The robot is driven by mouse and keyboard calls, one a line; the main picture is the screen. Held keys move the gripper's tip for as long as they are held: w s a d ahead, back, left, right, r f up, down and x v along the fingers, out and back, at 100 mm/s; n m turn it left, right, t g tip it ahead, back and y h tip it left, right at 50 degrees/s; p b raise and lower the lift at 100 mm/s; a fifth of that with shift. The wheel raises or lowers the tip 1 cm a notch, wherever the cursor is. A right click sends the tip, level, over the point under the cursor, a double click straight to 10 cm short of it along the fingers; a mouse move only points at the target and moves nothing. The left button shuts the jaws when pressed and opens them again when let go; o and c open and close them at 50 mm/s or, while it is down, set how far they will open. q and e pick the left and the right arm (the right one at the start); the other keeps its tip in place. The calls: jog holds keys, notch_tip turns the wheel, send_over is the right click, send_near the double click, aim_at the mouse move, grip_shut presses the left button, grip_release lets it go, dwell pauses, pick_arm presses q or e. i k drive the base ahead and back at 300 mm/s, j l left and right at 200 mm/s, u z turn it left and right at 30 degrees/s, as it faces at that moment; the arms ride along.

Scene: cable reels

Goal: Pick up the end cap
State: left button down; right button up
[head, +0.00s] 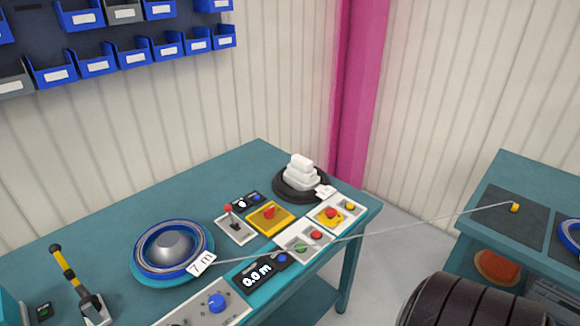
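A small yellow piece (514,207), which may be the end cap, stands on a dark mat (490,212) on the right-hand table. A thin grey cable (420,224) runs from this piece across the gap to the left-hand bench. The piece is too small to make out its shape or how it meets the cable. Neither of my grippers is in view.
The teal bench (130,225) holds a blue-rimmed reel (140,256) with a "7 m" tag (201,263), control panels, a yellow-black lever (65,268) and white blocks (301,172). A dark ribbed cylinder (475,303) fills the lower right. Blue bins (85,67) hang behind.

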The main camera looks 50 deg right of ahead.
aim_at(514, 208)
jog(key=z, duration=1.25)
jog(key=i+l+z, duration=0.1)
jog(key=z, duration=0.35)
jog(key=i+l+z, duration=0.1)
jog(key=z, duration=0.35)
jog(key=i+l+z, duration=0.1)
jog(key=z, duration=0.3)
jog(key=i+z, duration=0.15)
jog(key=z, duration=0.3)
jog(key=i, duration=0.3)
jog(key=i+l+u, duration=0.25)
jog(key=i, duration=0.25)
jog(key=i+l+u, duration=0.25)
jog(key=i, duration=0.25)
